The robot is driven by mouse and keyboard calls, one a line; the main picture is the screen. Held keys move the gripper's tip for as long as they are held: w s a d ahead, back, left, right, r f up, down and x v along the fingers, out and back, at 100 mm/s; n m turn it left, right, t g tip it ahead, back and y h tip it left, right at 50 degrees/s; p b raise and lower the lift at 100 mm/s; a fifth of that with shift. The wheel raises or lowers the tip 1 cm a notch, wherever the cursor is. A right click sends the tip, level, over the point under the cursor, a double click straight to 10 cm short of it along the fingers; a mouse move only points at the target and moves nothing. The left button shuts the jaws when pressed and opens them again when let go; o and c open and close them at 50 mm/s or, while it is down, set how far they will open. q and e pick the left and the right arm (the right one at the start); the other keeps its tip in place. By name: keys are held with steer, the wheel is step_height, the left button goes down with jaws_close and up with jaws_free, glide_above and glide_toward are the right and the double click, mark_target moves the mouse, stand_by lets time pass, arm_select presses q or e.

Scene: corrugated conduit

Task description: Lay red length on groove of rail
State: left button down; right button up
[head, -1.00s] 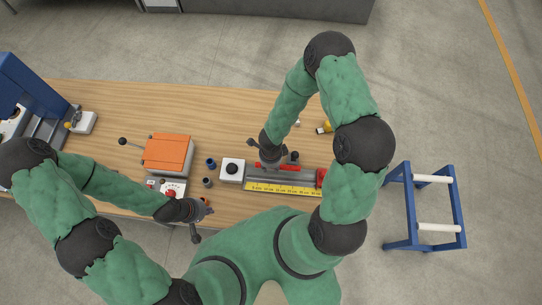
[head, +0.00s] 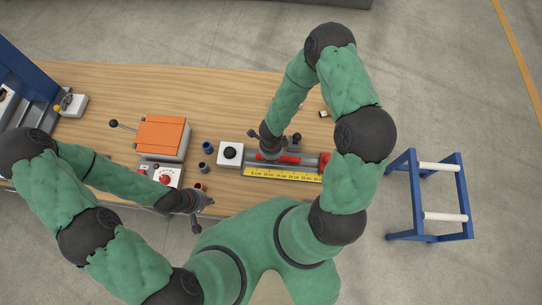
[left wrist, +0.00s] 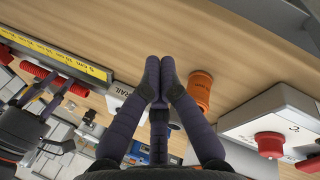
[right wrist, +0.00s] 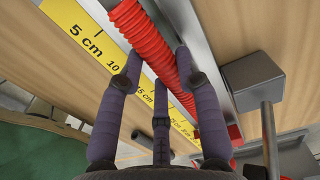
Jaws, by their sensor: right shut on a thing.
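The red length (right wrist: 145,45) is a ribbed tube between the fingers of my right gripper (right wrist: 158,70) in the right wrist view. It runs along the grey rail (right wrist: 195,30), between the rail's two long edges; I cannot tell whether it touches the groove. In the head view the red length (head: 288,158) shows partly beside my right gripper (head: 272,154), which hides some of it and of the rail. My left gripper (left wrist: 158,75) is shut and empty, close beside an orange cylinder (left wrist: 201,88). It also shows in the head view (head: 203,201).
A yellow ruler (head: 280,174) runs along the rail's near side. A white block with a black knob (head: 230,153) stands at its left end. Further left are a blue cylinder (head: 208,147) and an orange-topped box (head: 160,136). A blue rack (head: 409,200) stands right of the table.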

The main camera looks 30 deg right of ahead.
steer(key=o, duration=0.9)
steer(key=shift+r, duration=5.95)
